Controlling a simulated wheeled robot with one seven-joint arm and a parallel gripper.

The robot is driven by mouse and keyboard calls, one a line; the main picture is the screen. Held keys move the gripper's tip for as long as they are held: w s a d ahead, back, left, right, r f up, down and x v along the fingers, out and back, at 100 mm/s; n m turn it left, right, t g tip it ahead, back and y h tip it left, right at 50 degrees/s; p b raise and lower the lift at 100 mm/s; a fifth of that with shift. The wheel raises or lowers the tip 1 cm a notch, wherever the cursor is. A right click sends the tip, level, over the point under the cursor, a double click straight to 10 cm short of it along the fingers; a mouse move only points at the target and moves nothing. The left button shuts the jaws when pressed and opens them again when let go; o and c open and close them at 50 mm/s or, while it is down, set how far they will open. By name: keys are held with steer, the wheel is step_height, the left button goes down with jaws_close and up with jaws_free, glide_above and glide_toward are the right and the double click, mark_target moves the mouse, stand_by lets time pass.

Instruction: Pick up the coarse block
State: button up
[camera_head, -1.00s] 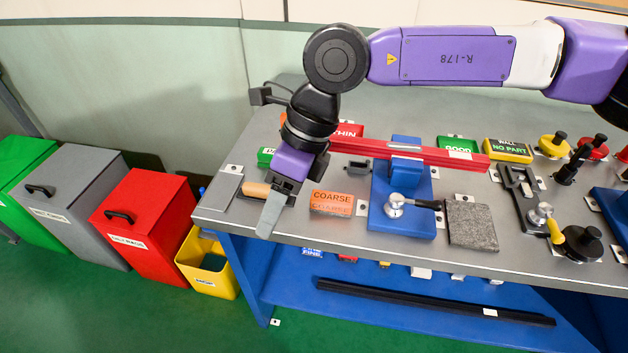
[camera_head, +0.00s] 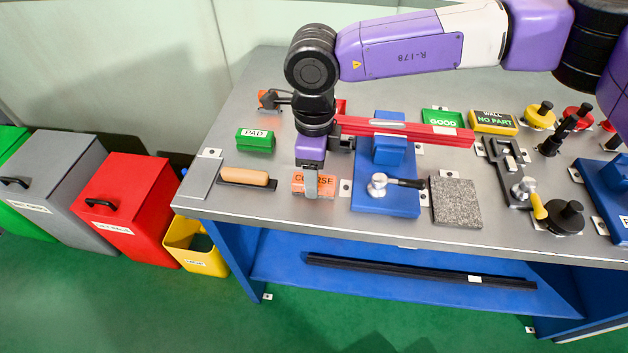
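The coarse block (camera_head: 299,190) is an orange block with dark COARSE lettering, lying on the workbench left of the blue clamp fixture. My gripper (camera_head: 311,186) points down directly over it, and a grey finger overlaps the middle of the block and hides part of its label. I cannot tell whether the fingers touch the block, or how far apart they are, as only one finger shows clearly.
A wooden-handled tool (camera_head: 246,178) and a green PAD block (camera_head: 255,139) lie to the left. The blue fixture (camera_head: 385,200) with a toggle clamp stands close on the right, beside a grey speckled slab (camera_head: 456,203).

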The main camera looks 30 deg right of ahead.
steer(key=shift+f, duration=1.35)
jaws_close()
steer(key=shift+r, duration=0.15)
step_height(320, 180, up, 20)
steer(key=b, duration=0.2)
